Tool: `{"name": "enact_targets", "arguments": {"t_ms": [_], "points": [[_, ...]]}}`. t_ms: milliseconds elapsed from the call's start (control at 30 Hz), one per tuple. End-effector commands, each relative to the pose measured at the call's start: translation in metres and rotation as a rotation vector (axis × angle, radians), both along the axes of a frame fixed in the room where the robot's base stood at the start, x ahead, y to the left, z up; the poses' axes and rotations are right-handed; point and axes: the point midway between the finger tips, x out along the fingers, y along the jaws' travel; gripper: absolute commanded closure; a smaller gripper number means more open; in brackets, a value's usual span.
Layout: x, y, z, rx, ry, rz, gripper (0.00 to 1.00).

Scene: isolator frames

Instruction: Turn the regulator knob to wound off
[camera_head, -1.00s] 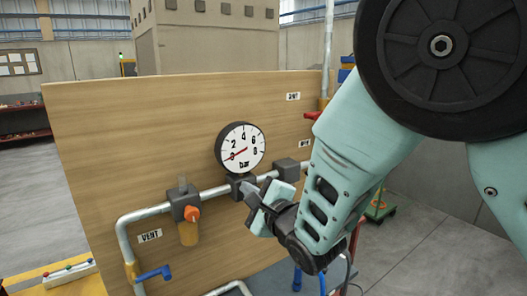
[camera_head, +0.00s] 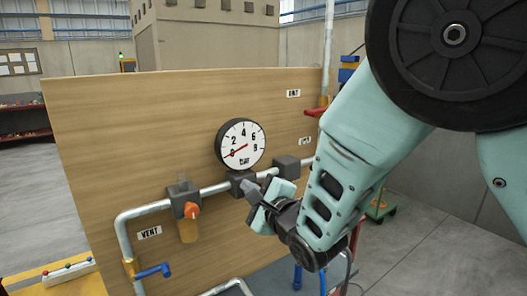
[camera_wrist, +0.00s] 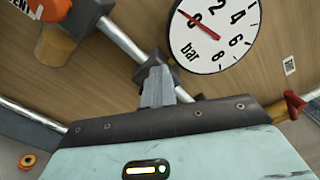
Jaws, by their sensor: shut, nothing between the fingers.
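An orange knob (camera_head: 191,210) sits on the front of a dark regulator body (camera_head: 183,192) with an amber bowl (camera_head: 188,232) below it. The knob also shows at the top left of the wrist view (camera_wrist: 50,8), cut by the edge. A round white gauge (camera_head: 240,143) marked bar has its red needle near 0. My gripper (camera_head: 250,187) is shut and empty, in front of the dark block under the gauge and to the right of the knob. In the wrist view its closed fingers (camera_wrist: 157,88) overlap that block; I cannot tell if they touch it.
A grey pipe (camera_head: 214,191) runs across the wooden panel (camera_head: 100,130). A VENT label (camera_head: 149,233) and a blue lever (camera_head: 152,271) are at lower left. A red handle (camera_head: 316,112) is at the panel's right edge. Another dark block (camera_head: 286,167) sits right of the gauge.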

Motion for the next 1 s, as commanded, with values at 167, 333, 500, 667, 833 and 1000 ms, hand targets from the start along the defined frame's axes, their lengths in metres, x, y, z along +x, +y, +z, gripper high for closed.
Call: {"name": "enact_targets", "arguments": {"t_ms": [167, 333, 500, 667, 833, 1000], "points": [[0.0008, -0.0022, -0.0042, -0.002, 0.005, -0.007, 1.0], [0.0, -0.0013, -0.0056, -0.004, 0.005, -0.007, 1.0], [-0.0005, -0.0005, -0.0069, -0.004, 0.006, -0.008, 1.0], [-0.001, 0.0001, -0.0078, -0.004, 0.004, -0.008, 1.0], [-0.0017, 0.0013, -0.0095, -0.004, 0.006, -0.007, 1.0], [-0.0018, 0.0017, -0.0102, -0.005, 0.005, -0.008, 1.0]]}}
